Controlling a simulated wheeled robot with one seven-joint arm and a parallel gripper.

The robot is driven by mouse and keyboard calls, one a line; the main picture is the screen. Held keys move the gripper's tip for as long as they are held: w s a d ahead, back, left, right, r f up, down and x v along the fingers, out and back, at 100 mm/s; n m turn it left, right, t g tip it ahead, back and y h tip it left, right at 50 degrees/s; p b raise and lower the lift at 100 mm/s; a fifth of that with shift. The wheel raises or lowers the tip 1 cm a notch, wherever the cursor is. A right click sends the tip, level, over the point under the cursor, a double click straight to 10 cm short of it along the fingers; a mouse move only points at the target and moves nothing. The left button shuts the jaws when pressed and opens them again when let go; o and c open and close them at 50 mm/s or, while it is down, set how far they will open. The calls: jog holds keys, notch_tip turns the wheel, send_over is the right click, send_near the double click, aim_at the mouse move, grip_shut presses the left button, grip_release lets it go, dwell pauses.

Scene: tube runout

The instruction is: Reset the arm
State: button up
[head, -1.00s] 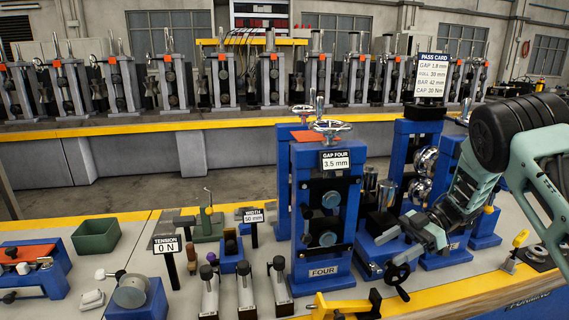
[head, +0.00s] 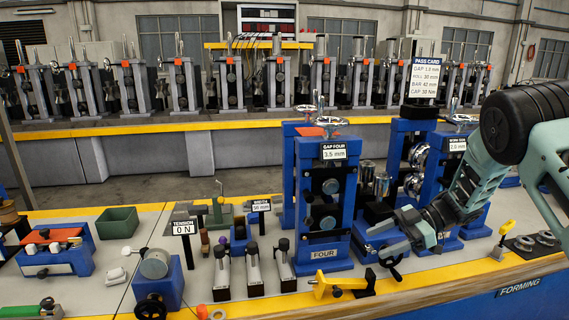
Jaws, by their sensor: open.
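My arm reaches in from the right edge, and my gripper (head: 408,232) hangs in front of the blue station to the right of the stand marked FOUR. Its fingers point left and are apart, with nothing seen between them. The blue FOUR stand (head: 326,200) with its top handwheel (head: 331,121) and "3.5 mm" sign stands left of the gripper, apart from it.
A pass card (head: 424,77) stands behind the gripper. A yellow bracket (head: 340,286) lies on the front edge, and a yellow-handled tool (head: 503,238) stands at the right. Rings (head: 535,241) lie far right.

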jog(key=w+a+r+m+t+h, duration=0.2)
jog(key=a+r+m+t, duration=0.2)
jog(key=a+r+t, duration=0.15)
jog(key=w+a+r+m+t+h, duration=0.2)
jog(key=a+r+m+t+h, duration=0.1)
jog(key=a+r+t, duration=0.25)
jog(key=s+f+m+g+h, duration=0.1)
jog(key=s+g+h, duration=0.1)
jog(key=s, duration=1.1)
jog(key=s+f+m+g+h, duration=0.1)
jog(key=s+m+g+h, duration=0.1)
jog(key=s, duration=1.1)
jog(key=s+d+f+m+g+h, duration=0.1)
jog(key=s+g, duration=0.5)
jog(key=s, duration=0.7)
jog(key=f+h, duration=0.1)
jog(key=h, duration=0.1)
jog(key=shift+s+m+h, duration=0.3)
jog(key=shift+s+m, duration=0.1)
